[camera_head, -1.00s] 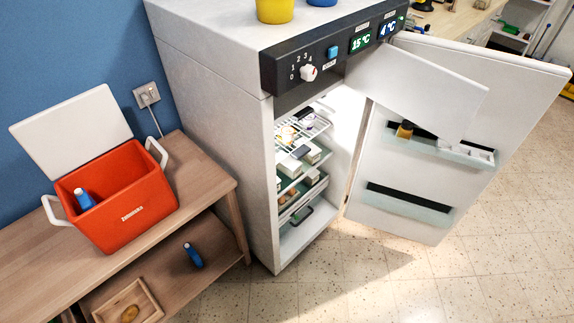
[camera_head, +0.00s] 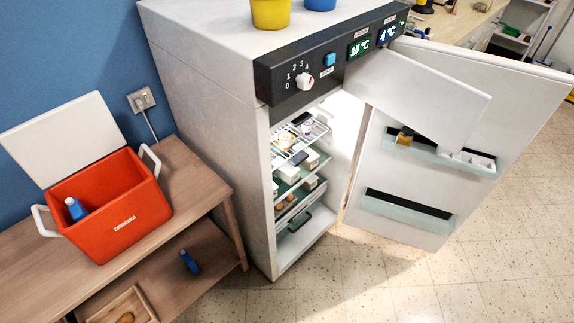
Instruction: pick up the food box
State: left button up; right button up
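No cereal shelf shows, and I cannot tell which thing is the food box. An open red cooler box (camera_head: 112,217) with white handles and a raised white lid (camera_head: 62,137) stands on a wooden bench at the left. A blue bottle (camera_head: 76,209) is inside it. Small white boxes (camera_head: 290,173) and dark-topped items sit on the shelves of the open fridge (camera_head: 205,105); they are too small to make out well. Neither of my grippers is in view, so I see no contact with any of these things.
The fridge door (camera_head: 455,110) stands wide open to the right, with bins on its inside. The wooden bench (camera_head: 190,165) has a lower shelf with a blue bottle (camera_head: 189,262) and a wooden tray (camera_head: 147,302). Bare tiled floor (camera_head: 370,290) lies in front.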

aim_at(289, 174)
jog(key=i+l+u, duration=0.25)
jog(key=i, duration=0.35)
jog(key=i+l+u, duration=0.25)
jog(key=i+l, duration=0.35)
jog(key=u, duration=0.85)
